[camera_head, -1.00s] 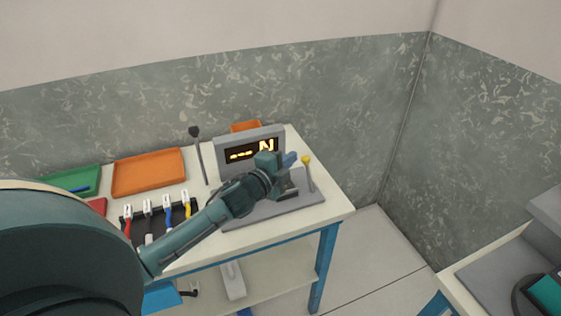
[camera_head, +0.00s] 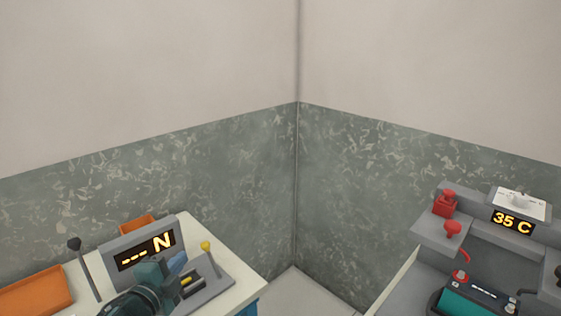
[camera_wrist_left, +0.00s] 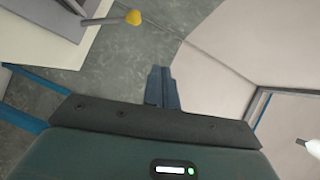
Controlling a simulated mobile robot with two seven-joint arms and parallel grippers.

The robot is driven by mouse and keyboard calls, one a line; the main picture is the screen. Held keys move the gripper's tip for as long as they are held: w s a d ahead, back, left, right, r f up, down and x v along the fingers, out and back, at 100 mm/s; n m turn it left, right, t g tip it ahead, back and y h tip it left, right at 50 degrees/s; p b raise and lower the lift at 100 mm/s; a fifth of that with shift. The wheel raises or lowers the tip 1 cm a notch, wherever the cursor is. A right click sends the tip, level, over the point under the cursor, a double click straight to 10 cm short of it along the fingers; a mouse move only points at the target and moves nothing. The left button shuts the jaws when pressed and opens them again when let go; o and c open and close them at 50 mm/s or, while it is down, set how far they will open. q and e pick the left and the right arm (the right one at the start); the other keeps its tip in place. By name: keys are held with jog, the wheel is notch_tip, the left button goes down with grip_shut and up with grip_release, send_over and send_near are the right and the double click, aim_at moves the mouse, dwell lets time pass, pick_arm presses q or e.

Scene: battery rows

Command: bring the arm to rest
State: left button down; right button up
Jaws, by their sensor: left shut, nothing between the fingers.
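My left gripper (camera_head: 178,263) shows at the lower left of the head view, in front of a grey device with a display. Its two blue-grey fingers (camera_wrist_left: 162,88) are together with nothing between them in the left wrist view. The left arm reaches in from the bottom edge and most of it is out of frame. The gripper appears above the device's base, left of a yellow-knobbed lever (camera_head: 207,248). The lever's knob (camera_wrist_left: 134,17) also shows in the left wrist view, apart from the fingers. My right gripper is not in view.
The display (camera_head: 146,250) reads "--- N". A dark-knobbed lever (camera_head: 84,270) and orange trays (camera_head: 36,291) are on the left table. A right bench holds red clamps (camera_head: 446,204), a "35 C" display (camera_head: 512,223) and a teal-topped battery (camera_head: 470,302). A floor gap separates them.

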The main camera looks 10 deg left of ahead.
pick_arm(q)
jog(key=s+d+f+n+g, duration=0.3)
jog(key=s+d+f+n, duration=0.4)
jog(key=s+f, duration=0.2)
jog(key=s+d+f+n+g+h, duration=0.1)
jog(key=s+d+f+n+g, duration=0.2)
jog(key=s, duration=1.1)
jog(key=d+f+n, duration=0.3)
jog(key=d+f, duration=0.1)
jog(key=f, duration=0.2)
jog(key=shift+d+f+n+h, duration=0.25)
jog(key=shift+f+n+h, duration=0.05)
jog(key=shift+n, duration=0.1)
jog(key=shift+s+a, duration=0.15)
